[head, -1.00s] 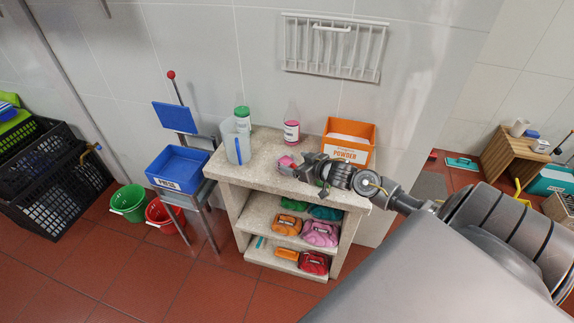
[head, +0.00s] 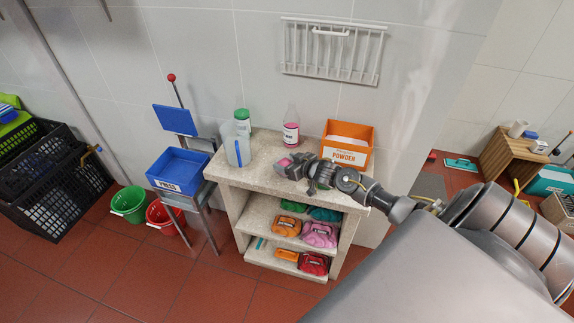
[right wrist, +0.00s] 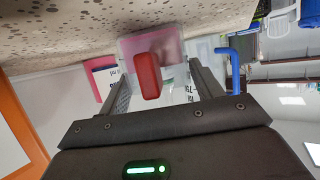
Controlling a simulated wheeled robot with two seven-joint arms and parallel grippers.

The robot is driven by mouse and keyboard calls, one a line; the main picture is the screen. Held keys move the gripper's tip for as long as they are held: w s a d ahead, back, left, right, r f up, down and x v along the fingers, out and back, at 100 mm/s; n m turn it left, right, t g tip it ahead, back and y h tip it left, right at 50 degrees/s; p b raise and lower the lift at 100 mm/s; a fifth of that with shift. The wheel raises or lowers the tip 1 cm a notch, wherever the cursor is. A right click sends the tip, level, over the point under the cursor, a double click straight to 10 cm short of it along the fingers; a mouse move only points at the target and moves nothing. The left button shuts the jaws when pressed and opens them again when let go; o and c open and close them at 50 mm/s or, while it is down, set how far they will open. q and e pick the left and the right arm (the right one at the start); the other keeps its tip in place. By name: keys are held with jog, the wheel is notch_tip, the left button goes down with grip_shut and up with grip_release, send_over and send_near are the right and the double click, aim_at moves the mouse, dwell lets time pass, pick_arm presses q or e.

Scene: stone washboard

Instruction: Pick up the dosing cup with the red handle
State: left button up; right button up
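The dosing cup with the red handle is a small clear cup with pink contents (head: 284,162). It stands on the stone counter, partly hidden by my right gripper (head: 294,169) in the head view. In the right wrist view the red handle (right wrist: 147,75) points toward the camera, with the clear pink cup (right wrist: 170,46) behind it. My right gripper's fingers (right wrist: 161,74) are open, one on each side of the handle with gaps, the handle nearer the left finger. My left gripper is out of view.
On the counter (head: 262,178) stand a clear jug with a blue handle (head: 232,150), a green-labelled bottle (head: 242,116), a pink-labelled bottle (head: 291,132) and an orange powder box (head: 336,153). Cloths lie on the shelves below. A blue bin (head: 178,170) stands left.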

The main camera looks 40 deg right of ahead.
jog(key=c, duration=0.7)
jog(key=shift+r, duration=0.2)
jog(key=shift+r, duration=1.45)
jog(key=shift+s+a+r+b, duration=0.15)
jog(key=shift+s+a+r, duration=0.65)
jog(key=shift+s+r, duration=1.1)
jog(key=shift+s+a+r+b, duration=0.2)
jog(key=shift+s+a+r, duration=0.9)
jog(key=shift+s, duration=1.35)
jog(key=shift+s+a+r+b, duration=0.15)
jog(key=shift+s+a+r, duration=0.4)
jog(key=shift+s+r, duration=1.45)
jog(key=shift+s+f, duration=0.1)
jog(key=shift+s, duration=0.1)
